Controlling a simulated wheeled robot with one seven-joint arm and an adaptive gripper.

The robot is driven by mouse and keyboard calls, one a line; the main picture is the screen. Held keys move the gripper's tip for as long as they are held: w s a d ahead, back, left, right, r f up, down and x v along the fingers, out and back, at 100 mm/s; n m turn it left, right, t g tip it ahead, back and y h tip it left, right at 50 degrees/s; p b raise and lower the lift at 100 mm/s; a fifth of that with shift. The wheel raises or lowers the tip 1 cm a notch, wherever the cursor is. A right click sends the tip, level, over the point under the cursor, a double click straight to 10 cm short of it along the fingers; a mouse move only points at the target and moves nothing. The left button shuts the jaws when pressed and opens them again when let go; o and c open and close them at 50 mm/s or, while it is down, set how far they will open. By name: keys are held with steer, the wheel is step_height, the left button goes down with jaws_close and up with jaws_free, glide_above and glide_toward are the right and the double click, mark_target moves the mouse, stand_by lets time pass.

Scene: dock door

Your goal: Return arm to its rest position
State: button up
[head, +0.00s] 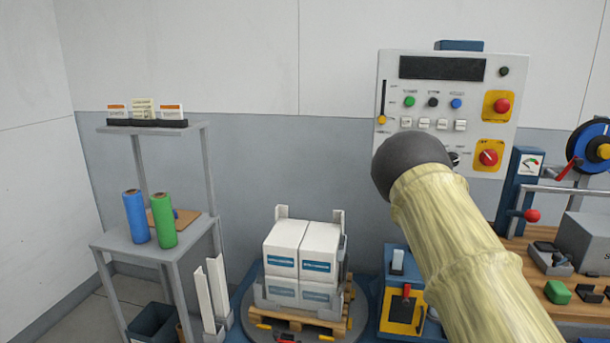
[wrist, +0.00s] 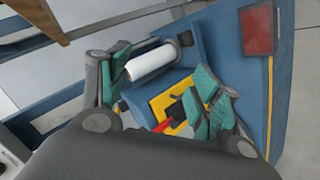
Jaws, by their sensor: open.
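My arm, in a pale yellow ribbed sleeve with a dark rounded joint, reaches up from the lower right of the head view, in front of the control panel (head: 440,90). My gripper is not seen in the head view. In the wrist view my gripper (wrist: 163,66) is open, its two teal-padded fingers apart with nothing clearly held between them. Beyond the fingers are a white cylinder (wrist: 152,63) and a yellow plate (wrist: 160,103) with a black and red handle, on a blue unit. My palm hides the bottom of the wrist view.
Wrapped white boxes (head: 301,250) stand on a wooden pallet (head: 296,318) at the centre. A grey shelf stand (head: 105,242) with blue and green rolls is left. A wooden bench (head: 515,243) with tools and a blue reel (head: 590,145) is right. The wall above the boxes is clear.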

steer(key=s+a+f+m+g+y+p, duration=0.1)
steer(key=s+a+f+m+g, duration=0.15)
steer(key=s+a+f, duration=0.65)
steer(key=s+a+f+m+g+y, duration=0.1)
steer(key=s+a+f+m+g, duration=0.3)
steer(key=s+f, duration=0.6)
steer(key=s+a+g+y, duration=0.1)
steer(key=s+a, duration=0.6)
steer(key=s, duration=0.3)
steer(key=s+a+g+y+p, duration=0.1)
steer(key=s+a+g, duration=0.1)
steer(key=s+a, duration=0.5)
steer(key=s+m, duration=0.1)
steer(key=s, duration=0.2)
steer(key=shift+s+a, duration=0.3)
steer(key=shift+a, duration=0.05)
